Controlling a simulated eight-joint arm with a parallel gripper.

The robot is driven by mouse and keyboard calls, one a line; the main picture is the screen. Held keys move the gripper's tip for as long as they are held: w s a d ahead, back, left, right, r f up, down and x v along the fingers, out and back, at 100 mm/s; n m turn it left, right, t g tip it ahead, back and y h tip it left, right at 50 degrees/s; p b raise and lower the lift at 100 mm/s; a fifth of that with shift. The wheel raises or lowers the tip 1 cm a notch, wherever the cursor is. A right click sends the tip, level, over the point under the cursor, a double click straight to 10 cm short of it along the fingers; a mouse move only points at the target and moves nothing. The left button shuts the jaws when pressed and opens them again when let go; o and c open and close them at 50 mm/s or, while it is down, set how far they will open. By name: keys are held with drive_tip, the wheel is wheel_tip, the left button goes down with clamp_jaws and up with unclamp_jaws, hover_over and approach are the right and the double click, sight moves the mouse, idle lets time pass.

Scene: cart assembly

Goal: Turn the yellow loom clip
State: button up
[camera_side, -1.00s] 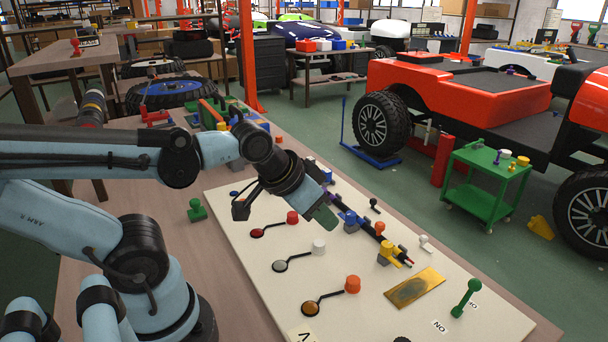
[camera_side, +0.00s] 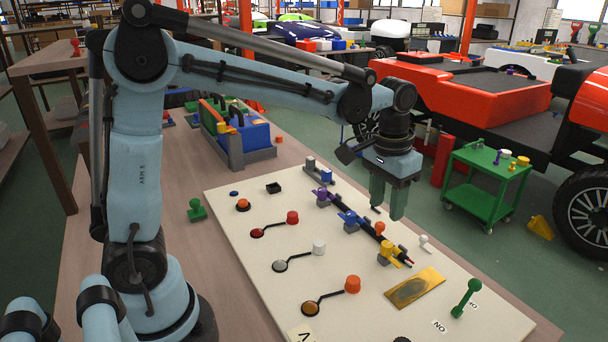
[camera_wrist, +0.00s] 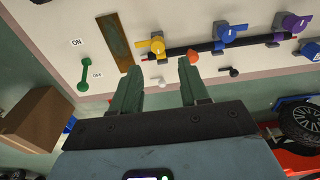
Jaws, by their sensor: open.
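The yellow loom clip (camera_side: 387,251) sits on the black loom bar near its right end in the side view, with an orange knob close by.
A blue clip (camera_side: 350,219) and a purple clip (camera_side: 324,196) sit along the same loom. A brass plate (camera_side: 414,288) and a green lever (camera_side: 466,297) lie toward the near right. An orange knob (camera_wrist: 193,56) is close to my right finger in the wrist view.

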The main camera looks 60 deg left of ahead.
sight(387, 244)
drive_tip(key=shift+w+d+f+g, duration=0.3)
drive_tip(key=shift+w+f+g, duration=0.1)
drive_tip(key=shift+w+f, duration=0.4)
wheel_tip(387, 244, down, 8)
drive_tip(key=shift+f, duration=0.35)
drive_tip(key=shift+c, duration=0.4)
drive_tip(key=c, duration=0.5)
drive_tip(key=n, duration=0.4)
drive_tip(key=shift+r+n, duration=0.1)
drive_tip(key=shift+n, duration=0.3)
drive_tip(key=n, duration=1.2)
drive_tip(key=shift+o, duration=1.4)
drive_tip(key=shift+n, duration=0.6)
drive_tip(key=o, duration=0.5)
